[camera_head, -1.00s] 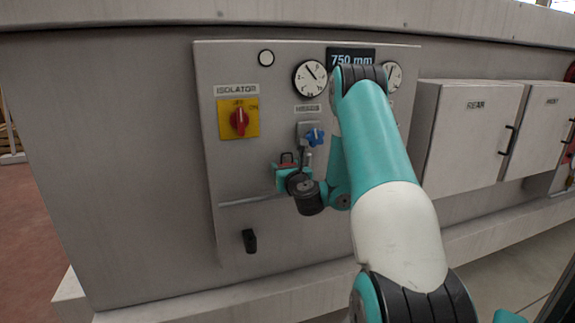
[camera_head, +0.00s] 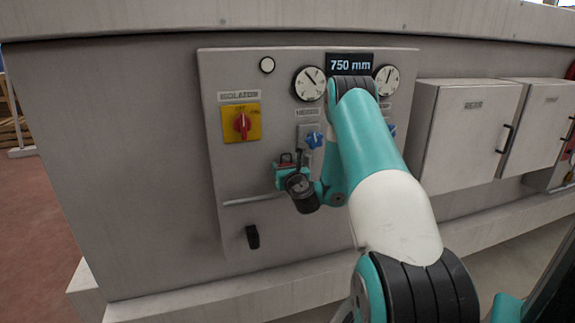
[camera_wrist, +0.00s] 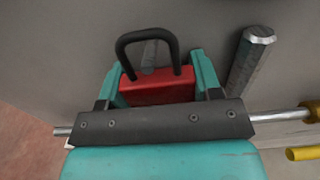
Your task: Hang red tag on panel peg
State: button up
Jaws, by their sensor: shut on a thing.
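The red tag (camera_wrist: 158,88) is a red block with a black loop on top. My gripper (camera_wrist: 157,78) is shut on it, with a teal finger at each side. In the head view the tag (camera_head: 287,159) shows small above my gripper (camera_head: 287,175), in front of the lower part of the grey panel (camera_head: 222,175). In the wrist view a short grey peg (camera_wrist: 149,55) shows through the opening of the loop. I cannot tell whether it passes through the loop or is behind it.
A hexagonal metal post (camera_wrist: 250,55) stands right of the tag in the wrist view. A metal rod (camera_wrist: 275,117) runs across below. The panel bears a red isolator knob (camera_head: 242,123), a blue knob (camera_head: 314,140) and a black handle (camera_head: 252,237).

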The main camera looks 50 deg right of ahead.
jog(key=shift+w+d+f, duration=0.1)
jog(key=shift+f, duration=0.15)
